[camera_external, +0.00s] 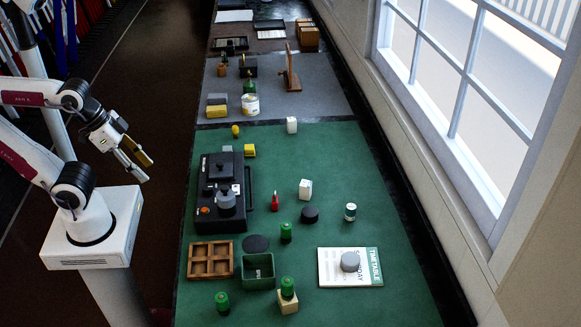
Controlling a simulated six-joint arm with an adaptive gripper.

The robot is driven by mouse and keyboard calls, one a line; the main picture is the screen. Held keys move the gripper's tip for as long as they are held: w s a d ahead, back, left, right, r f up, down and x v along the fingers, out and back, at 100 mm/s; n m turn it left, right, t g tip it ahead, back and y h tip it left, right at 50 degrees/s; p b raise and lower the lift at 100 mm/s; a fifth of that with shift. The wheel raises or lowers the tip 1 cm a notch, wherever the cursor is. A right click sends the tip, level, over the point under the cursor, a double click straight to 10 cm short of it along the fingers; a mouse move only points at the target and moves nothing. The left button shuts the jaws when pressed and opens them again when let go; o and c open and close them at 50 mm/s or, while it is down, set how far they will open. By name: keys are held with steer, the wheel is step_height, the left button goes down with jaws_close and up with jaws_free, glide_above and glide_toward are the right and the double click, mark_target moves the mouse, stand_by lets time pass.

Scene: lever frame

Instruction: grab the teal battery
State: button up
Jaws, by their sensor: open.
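A small white cylinder with green-teal bands (350,211) stands upright on the green mat, right of a black round piece; it looks most like the teal battery, but it is too small to be sure. Green cylinders also stand on the mat: one at centre (286,232), one at front left (222,302), and one on a pale wooden block (287,287). My gripper (147,171) is open and empty, held in the air left of the table, well away from all of these.
A black machine (219,195) stands at the mat's left. A wooden tray (189,262), a green box (244,274) and a timetable booklet (372,279) with a grey disc (350,262) lie in front. A window wall borders the right side.

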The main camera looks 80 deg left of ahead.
steer(key=shift+w, duration=0.1)
steer(key=w+d+r+t+h, duration=0.1)
steer(key=w+d, duration=0.2)
steer(key=w, duration=0.8)
steer(key=w+d+t, duration=0.2)
steer(key=w, duration=0.8)
steer(key=w+d+r+t+h, duration=0.1)
steer(key=w+d, duration=0.2)
steer(key=w, duration=0.8)
steer(key=w+f+n+t+y, duration=0.1)
steer(key=w+f, duration=0.2)
steer(key=w, duration=0.3)
steer(key=w+f+t+y, duration=0.1)
steer(key=w+f+t, duration=0.15)
steer(key=w, duration=0.45)
steer(key=n+y, duration=0.1)
steer(key=y, duration=0.1)
glide_toward(350, 213)
steer(key=shift+w+a+t, duration=0.15)
steer(key=shift+w+a, duration=0.15)
steer(key=shift+w, duration=0.25)
steer(key=shift+w+a+t, duration=0.1)
steer(key=shift+w+a, duration=0.25)
steer(key=shift+w, duration=0.15)
steer(key=shift+w+a+f+y, duration=0.1)
steer(key=shift+w+f+y, duration=0.05)
steer(key=shift+f+y, duration=0.2)
steer(key=shift+x, duration=1.3)
